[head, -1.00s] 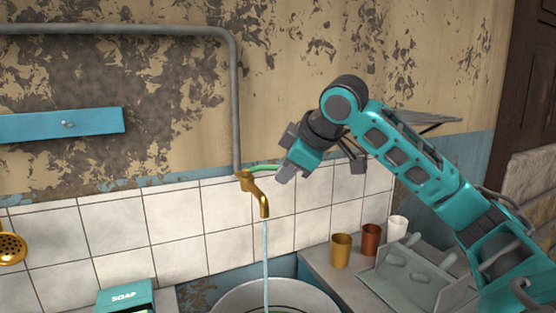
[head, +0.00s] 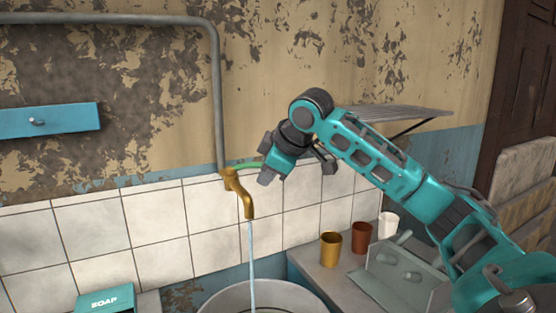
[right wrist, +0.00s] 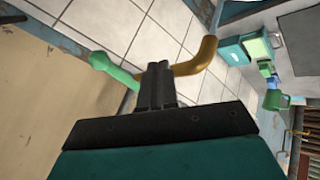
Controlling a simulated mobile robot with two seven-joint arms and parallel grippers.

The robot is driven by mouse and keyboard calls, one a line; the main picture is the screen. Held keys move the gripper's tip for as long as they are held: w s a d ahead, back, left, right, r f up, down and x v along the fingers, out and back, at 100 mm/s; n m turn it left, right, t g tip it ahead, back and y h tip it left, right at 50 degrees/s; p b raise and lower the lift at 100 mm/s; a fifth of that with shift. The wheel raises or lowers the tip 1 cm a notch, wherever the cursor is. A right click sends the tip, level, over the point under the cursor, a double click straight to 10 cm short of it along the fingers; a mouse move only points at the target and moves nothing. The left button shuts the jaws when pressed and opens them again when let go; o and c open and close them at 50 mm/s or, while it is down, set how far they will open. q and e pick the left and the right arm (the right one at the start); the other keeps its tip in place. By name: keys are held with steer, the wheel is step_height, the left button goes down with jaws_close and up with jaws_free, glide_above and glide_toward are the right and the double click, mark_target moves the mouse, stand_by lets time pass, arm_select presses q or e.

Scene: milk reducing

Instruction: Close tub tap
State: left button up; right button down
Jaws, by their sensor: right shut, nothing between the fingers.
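The brass tap (head: 239,193) sticks out from the tiled wall at the end of a grey pipe, and its spout shows in the right wrist view (right wrist: 201,59). Its green handle (head: 248,166) points right, toward my gripper; it also shows in the right wrist view (right wrist: 110,68). A stream of water (head: 252,262) runs from the spout into the round tub (head: 312,297). My right gripper (head: 265,178) is shut and empty, just right of the tap at handle height. In the right wrist view its fingers (right wrist: 157,78) lie between handle and spout; contact cannot be told. My left gripper is not in view.
Right of the tub, a counter holds a yellow cup (head: 331,250), a brown cup (head: 362,238), a white cup (head: 388,225) and a grey rack (head: 405,280). A soap box (head: 105,299) stands at lower left. A wall shelf (head: 400,113) is behind my right arm.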

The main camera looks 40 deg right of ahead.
mark_target(255, 167)
steer(key=shift+w+d+r+p, duration=0.2)
steer(key=shift+w+d+r, duration=0.1)
steer(key=shift+w+d, duration=0.4)
steer(key=shift+w+d+r+p, duration=0.2)
steer(key=shift+w+d+r, duration=0.05)
steer(key=shift+w+d, duration=0.4)
steer(key=shift+s+d, duration=0.1)
